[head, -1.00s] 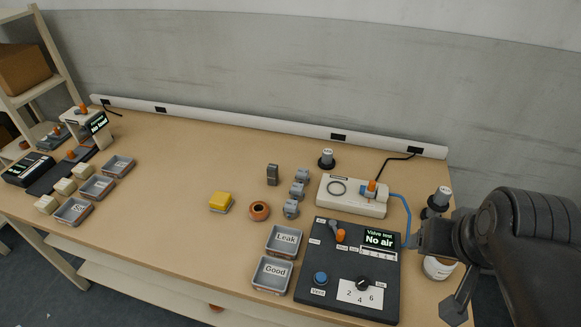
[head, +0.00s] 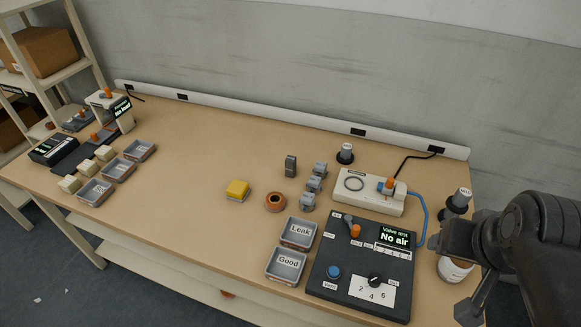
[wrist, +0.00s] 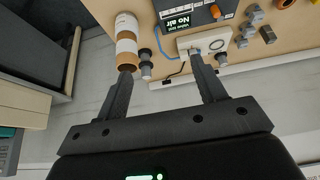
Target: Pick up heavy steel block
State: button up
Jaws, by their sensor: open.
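A small upright grey metal block (head: 290,166), which looks like the steel block, stands on the table behind the orange ring and left of several grey valve-like parts. It also shows in the wrist view (wrist: 268,34), at the upper right. My gripper (wrist: 161,70) is open, and nothing is between its fingers. In the head view my gripper is at the right edge, beyond the black valve test panel and well away from the block. The block is clear of other things.
A yellow block (head: 237,190), an orange ring (head: 275,202) and Leak (head: 298,246) and Good trays are nearby. The table's middle left is clear.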

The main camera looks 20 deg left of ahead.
jog(key=shift+c, duration=0.8)
jog(key=w+a+r, duration=0.1)
jog(key=w+a, duration=0.2)
jog(key=w, duration=0.4)
jog(key=w+a+r, duration=0.1)
jog(key=w+a, duration=0.3)
jog(key=w, duration=0.3)
jog(key=g, duration=0.1)
send_over(291, 165)
jog(key=s, duration=0.2)
notch_tip(291, 165, down, 20)
jog(key=x, duration=1)
jog(key=shift+s+a+f, duration=0.1)
jog(key=shift+a+f, duration=0.15)
jog(key=shift+a, duration=0.1)
grip_shut()
